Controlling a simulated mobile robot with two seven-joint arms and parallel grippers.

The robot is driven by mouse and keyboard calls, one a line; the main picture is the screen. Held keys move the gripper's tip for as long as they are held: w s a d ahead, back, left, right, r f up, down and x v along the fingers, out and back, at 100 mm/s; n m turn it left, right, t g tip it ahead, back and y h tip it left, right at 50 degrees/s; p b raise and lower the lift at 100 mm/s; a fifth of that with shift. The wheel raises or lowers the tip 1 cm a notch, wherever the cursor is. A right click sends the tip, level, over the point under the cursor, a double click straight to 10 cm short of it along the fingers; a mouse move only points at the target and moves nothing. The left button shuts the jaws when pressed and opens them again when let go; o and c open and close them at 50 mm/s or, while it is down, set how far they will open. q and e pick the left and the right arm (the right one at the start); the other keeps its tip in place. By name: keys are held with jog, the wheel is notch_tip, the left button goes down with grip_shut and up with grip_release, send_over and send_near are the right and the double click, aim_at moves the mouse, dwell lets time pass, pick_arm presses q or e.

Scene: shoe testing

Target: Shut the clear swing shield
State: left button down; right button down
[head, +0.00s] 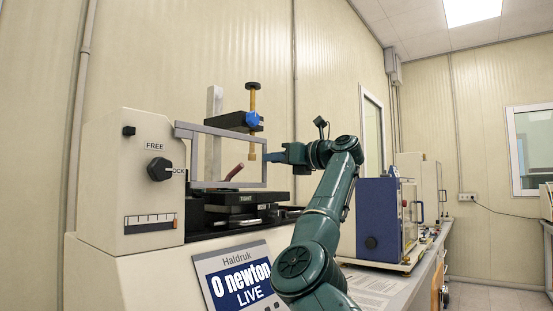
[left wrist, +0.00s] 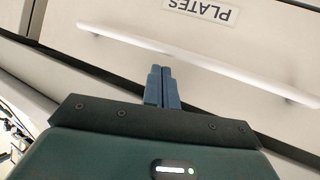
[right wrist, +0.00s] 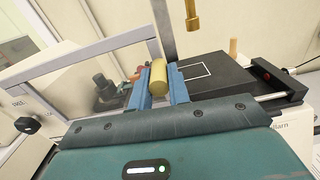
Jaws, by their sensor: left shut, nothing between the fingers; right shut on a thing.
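The clear swing shield (head: 222,132) is a grey-framed see-through panel on the front of the cream test machine, left of centre in the head view. Its grey frame also shows in the right wrist view (right wrist: 78,50). My right gripper (head: 271,157) is at the frame's right edge, shut on a yellow cylindrical knob (right wrist: 157,78) that appears to be the shield's handle. In the head view the fingers hide this knob. My left gripper (left wrist: 161,84) is shut and empty in front of a pale drawer marked PLATES; it does not show in the head view.
Behind the shield are a brass rod (head: 252,125) with a blue clamp and a black plate (right wrist: 215,82) with a white outline. A "0 newton" display (head: 240,278) stands below. A blue box (head: 380,222) is on the bench to the right. A white drawer handle (left wrist: 215,68) lies beyond my left fingers.

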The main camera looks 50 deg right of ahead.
jog(key=c, duration=1.3)
grip_release()
pick_arm(q)
jog(key=shift+s+f, duration=0.1)
pick_arm(e)
jog(key=shift+s, duration=0.1)
jog(key=shift+s, duration=0.35)
pick_arm(q)
jog(key=b, duration=0.3)
jog(key=shift+a+f+t, duration=0.15)
jog(key=shift+f+t, duration=0.05)
jog(key=shift+t, duration=0.2)
pick_arm(e)
jog(key=s, duration=0.8)
jog(key=s+d, duration=0.1)
jog(key=s, duration=0.3)
jog(key=shift+s, duration=0.15)
pick_arm(q)
jog(key=shift+f, duration=0.1)
